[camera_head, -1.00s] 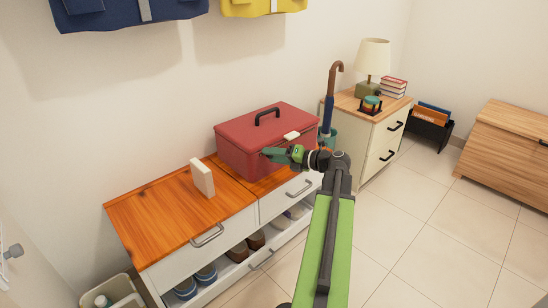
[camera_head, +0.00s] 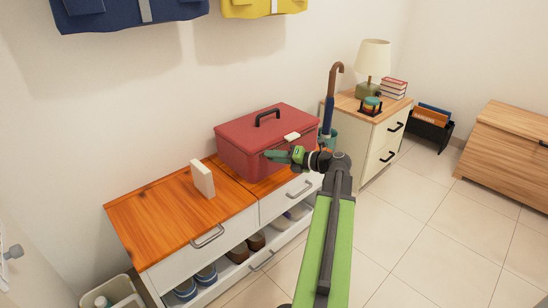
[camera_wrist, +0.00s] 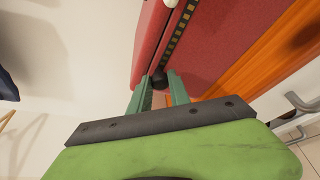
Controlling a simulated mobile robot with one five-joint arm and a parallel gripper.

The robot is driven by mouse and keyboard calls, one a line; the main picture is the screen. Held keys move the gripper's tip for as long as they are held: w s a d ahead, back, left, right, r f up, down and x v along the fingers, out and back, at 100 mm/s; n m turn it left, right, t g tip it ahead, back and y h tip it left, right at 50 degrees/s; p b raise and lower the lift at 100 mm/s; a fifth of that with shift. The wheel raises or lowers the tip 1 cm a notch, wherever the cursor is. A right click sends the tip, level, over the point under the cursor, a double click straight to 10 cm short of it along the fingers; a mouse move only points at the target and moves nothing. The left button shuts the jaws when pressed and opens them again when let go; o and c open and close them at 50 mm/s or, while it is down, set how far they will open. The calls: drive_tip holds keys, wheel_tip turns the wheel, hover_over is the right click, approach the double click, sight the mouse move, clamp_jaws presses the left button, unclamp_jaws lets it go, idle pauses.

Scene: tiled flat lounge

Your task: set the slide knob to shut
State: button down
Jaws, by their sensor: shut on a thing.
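A red box (camera_head: 240,151) with a black top handle stands on the wooden top of a low cabinet. In the wrist view a dark strip with a row of yellowish marks (camera_wrist: 178,34) runs along the red box (camera_wrist: 228,40). A small dark knob (camera_wrist: 160,80) sits at the near end of this strip. My gripper (camera_wrist: 160,84) is shut on the knob, with one green finger on each side of it. In the head view my gripper (camera_head: 268,155) is at the front of the box, and its fingers hide the knob.
A pale block (camera_head: 202,178) stands on the cabinet top (camera_head: 160,211) left of the box. A pale latch-like piece (camera_head: 292,136) is on the box's front edge, close above my gripper. An umbrella (camera_head: 329,105) stands right of the box.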

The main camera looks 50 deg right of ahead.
idle(0.8)
drive_tip(key=d, duration=0.4)
drive_tip(key=shift+s+d, duration=0.2)
drive_tip(key=shift+s, duration=0.05)
drive_tip(key=c, duration=1.2)
unclamp_jaws()
drive_tip(key=p+v, duration=0.3)
drive_tip(key=v, duration=1.4)
drive_tip(key=shift+s+p, duration=0.15)
drive_tip(key=shift+p, duration=0.2)
